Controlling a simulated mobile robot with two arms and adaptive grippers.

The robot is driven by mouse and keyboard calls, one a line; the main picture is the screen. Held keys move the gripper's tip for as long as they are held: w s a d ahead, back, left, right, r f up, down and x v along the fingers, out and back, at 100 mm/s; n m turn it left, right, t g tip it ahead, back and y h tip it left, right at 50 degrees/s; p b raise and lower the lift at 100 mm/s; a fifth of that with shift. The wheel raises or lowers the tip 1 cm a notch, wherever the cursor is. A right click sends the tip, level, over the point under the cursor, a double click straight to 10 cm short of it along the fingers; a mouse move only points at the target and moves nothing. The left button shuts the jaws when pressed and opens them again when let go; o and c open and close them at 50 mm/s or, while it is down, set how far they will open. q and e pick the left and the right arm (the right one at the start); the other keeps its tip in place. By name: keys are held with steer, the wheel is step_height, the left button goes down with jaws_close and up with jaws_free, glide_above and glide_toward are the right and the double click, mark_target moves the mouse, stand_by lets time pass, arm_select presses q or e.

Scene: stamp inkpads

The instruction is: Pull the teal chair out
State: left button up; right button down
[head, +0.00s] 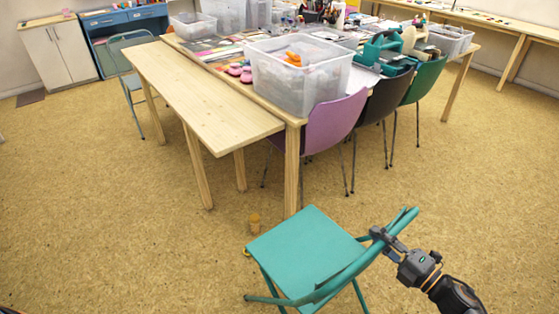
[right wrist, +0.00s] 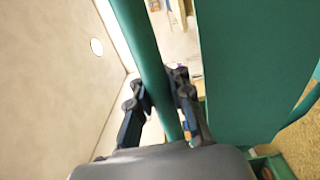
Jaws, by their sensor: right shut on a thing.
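The teal chair (head: 305,248) stands on the floor in the near middle of the head view, clear of the table. Its seat faces up and its tubular back frame is on the right side. My right gripper (head: 382,236) is shut on that back frame. In the right wrist view the teal tube (right wrist: 152,70) passes between the two fingers of my right gripper (right wrist: 162,95), with a broad teal panel (right wrist: 250,70) to the right. My left gripper does not show in either view.
A long wooden table (head: 205,100) with clear bins (head: 300,80) stands behind the chair. A purple chair (head: 335,122), a black chair (head: 388,95) and a green chair (head: 427,80) line its right side. Floor at left and right is open.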

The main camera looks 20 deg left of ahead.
steer(key=c, duration=1.7)
jaws_free()
steer(key=shift+s+a+f, duration=0.15)
steer(key=shift+f, duration=0.45)
steer(key=shift+s+a+f, duration=0.1)
steer(key=shift+s+f, duration=0.05)
steer(key=shift+f, duration=0.4)
steer(key=o, duration=0.4)
steer(key=shift+w+a+f, duration=0.15)
steer(key=shift+w, duration=0.05)
steer(key=shift+o, duration=1.1)
steer(key=shift+w+a, duration=0.25)
steer(key=shift+w, duration=0.05)
steer(key=shift+d+r, duration=0.25)
steer(key=shift+r, duration=0.05)
steer(key=shift+s, duration=0.1)
steer(key=p+v, duration=0.1)
steer(key=v, duration=1.1)
steer(key=shift+r, duration=0.25)
